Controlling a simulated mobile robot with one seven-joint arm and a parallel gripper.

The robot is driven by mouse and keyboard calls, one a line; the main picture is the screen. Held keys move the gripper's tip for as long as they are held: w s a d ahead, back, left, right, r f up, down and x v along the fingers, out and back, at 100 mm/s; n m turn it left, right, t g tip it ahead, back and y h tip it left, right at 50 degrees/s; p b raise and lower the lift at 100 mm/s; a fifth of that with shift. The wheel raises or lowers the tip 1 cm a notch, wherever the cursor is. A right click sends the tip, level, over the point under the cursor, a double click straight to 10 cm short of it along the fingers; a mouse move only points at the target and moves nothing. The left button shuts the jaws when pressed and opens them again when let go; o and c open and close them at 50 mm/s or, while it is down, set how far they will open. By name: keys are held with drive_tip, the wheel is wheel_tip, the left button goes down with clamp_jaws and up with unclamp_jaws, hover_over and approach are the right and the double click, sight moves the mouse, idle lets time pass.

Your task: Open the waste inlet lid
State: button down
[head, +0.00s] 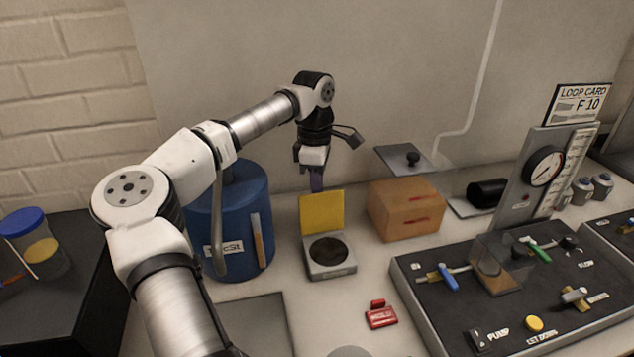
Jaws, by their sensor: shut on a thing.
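The waste inlet (345,268) is a small light grey box with a dark round opening in its top, on the bench in the middle of the head view. Its yellow lid (322,212) stands about upright at the back of the box, and the dark opening is uncovered. My gripper (317,186) points down at the lid's top edge, a little left of its middle. The jaws are shut on the lid, though their tips are small and the exact contact is hard to see.
A blue drum (237,225) stands close left of the inlet. An orange-brown box (405,212) with a knobbed plate (400,158) above it stands to the right. A red tag-like item (381,317) lies in front. A black valve panel (480,310) fills the right front.

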wheel_tip(320, 180, down, 3)
drive_tip(key=shift+s+d+f, duration=0.1)
drive_tip(key=shift+d, duration=0.05)
drive_tip(key=c, duration=1.2)
unclamp_jaws()
drive_tip(key=shift+d+f, duration=0.1)
drive_tip(key=shift+o, duration=0.2)
drive_tip(key=shift+g, duration=0.3)
wheel_tip(320, 180, up, 17)
drive_tip(key=w+b, duration=0.1)
drive_tip(key=w, duration=0.1)
drive_tip(key=shift+a+t+b, duration=0.4)
drive_tip(key=shift+w, duration=0.1)
